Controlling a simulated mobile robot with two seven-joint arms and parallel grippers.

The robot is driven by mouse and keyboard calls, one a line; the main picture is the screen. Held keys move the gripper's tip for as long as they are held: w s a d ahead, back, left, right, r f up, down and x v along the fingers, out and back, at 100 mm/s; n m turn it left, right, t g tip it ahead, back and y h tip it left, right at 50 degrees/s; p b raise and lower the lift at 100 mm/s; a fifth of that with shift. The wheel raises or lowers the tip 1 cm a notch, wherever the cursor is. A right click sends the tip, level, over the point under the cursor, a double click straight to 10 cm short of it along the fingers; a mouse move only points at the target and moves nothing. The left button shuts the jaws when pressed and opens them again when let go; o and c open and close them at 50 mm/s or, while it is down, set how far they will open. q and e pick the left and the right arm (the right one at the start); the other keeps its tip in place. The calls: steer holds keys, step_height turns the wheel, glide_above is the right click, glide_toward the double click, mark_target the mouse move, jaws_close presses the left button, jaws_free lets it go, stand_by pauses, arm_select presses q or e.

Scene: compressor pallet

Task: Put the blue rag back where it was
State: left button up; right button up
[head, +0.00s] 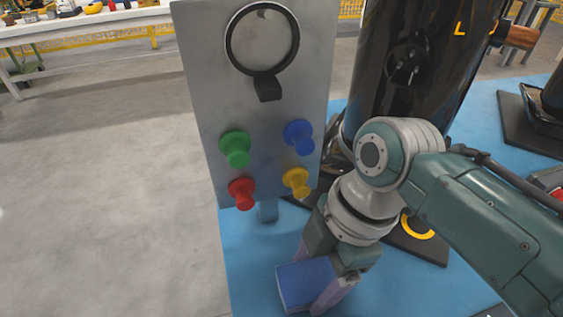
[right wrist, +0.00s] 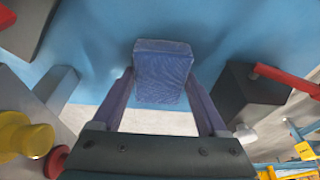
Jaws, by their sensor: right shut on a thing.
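The blue rag (head: 305,285) looks like a folded, block-shaped pad. My right gripper (head: 310,278) points down and is shut on it, with a finger on either side. In the right wrist view the rag (right wrist: 163,72) sits between the two fingertips (right wrist: 162,88), its far end sticking out beyond them. It shows against the blue pallet surface (head: 255,260); I cannot tell how high above that it is. My left gripper is not in view.
A grey panel (head: 215,90) with a ring gauge and green, blue, red and yellow knobs stands just behind my right gripper. A black tank (head: 400,90) rises behind my right arm. Grey floor lies left; a workbench (head: 90,22) stands far back. A dark block (right wrist: 245,90) shows in the wrist view.

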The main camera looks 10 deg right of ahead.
steer(key=o, duration=1.1)
steer(key=p+v, duration=0.5)
steer(key=v, duration=0.6)
steer(key=s+d+r+m+t+h, duration=0.1)
steer(key=s+d+m, duration=0.1)
steer(key=s+m, duration=0.2)
steer(key=s+d+r+m+t+h, duration=0.1)
steer(key=s+r+m, duration=0.1)
steer(key=s+m, duration=0.2)
steer(key=s+d+r+m+t+h, duration=0.1)
steer(key=s+m, duration=0.3)
steer(key=m, duration=0.4)
steer(key=shift+s+d+r+t, duration=0.2)
steer(key=shift+d+r, duration=0.1)
steer(key=shift+d, duration=0.15)
steer(key=shift+s+d+r+t, duration=0.1)
steer(key=shift+d+r+t, duration=0.15)
steer(key=shift+d, duration=0.2)
steer(key=shift+r, duration=0.1)
step_height(320, 180, up, 52)
steer(key=p, duration=5.2)
steer(key=shift+r, duration=0.15)
